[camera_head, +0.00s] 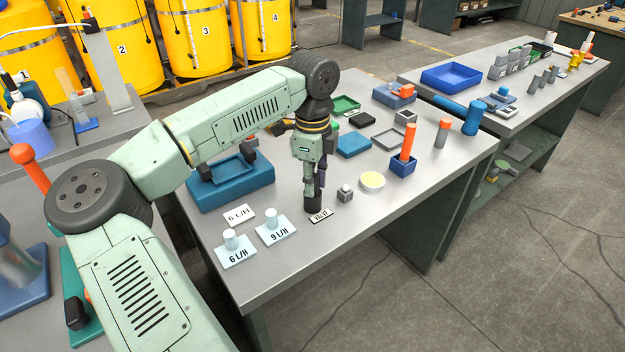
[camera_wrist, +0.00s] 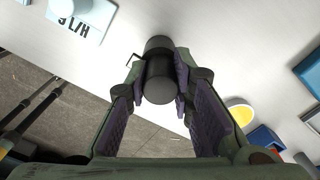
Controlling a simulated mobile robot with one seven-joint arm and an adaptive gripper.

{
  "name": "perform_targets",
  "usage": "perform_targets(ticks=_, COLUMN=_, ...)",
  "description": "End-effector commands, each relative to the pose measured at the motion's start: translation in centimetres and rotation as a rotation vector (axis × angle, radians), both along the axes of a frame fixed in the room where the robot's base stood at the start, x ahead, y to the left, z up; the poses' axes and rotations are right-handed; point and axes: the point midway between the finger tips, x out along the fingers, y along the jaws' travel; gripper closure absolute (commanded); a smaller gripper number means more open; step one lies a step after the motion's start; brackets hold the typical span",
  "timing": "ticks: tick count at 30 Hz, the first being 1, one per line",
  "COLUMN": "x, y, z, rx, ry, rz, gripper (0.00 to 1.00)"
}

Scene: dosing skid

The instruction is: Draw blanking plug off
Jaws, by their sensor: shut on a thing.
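A dark upright cylinder (camera_head: 313,205) stands at the bench's front edge, beside a small card lettered VALVE (camera_head: 320,216). In the wrist view it shows as a black body (camera_wrist: 158,45) with a black round piece, apparently the blanking plug (camera_wrist: 158,82), at its near end. My gripper (camera_head: 312,190) points straight down over it. In the wrist view my gripper's purple-padded fingers (camera_wrist: 158,95) lie on both sides of the plug, shut on it. The plug and the body look in line, with no clear gap. The fingers hide part of the plug in the head view.
Light-blue plates marked 6 L/H (camera_head: 236,257) and 9 L/H (camera_head: 276,230) lie left of my gripper. A small grey block (camera_head: 345,193) and a pale yellow disc (camera_head: 372,181) are close on the right. A blue tray (camera_head: 230,190) lies behind, below my arm.

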Motion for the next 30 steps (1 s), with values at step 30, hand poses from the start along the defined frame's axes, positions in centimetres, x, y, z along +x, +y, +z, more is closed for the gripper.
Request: perform_targets(ticks=30, x=0.0, y=0.0, z=5.8, rx=0.001, ry=0.0, rz=0.001, gripper=1.0)
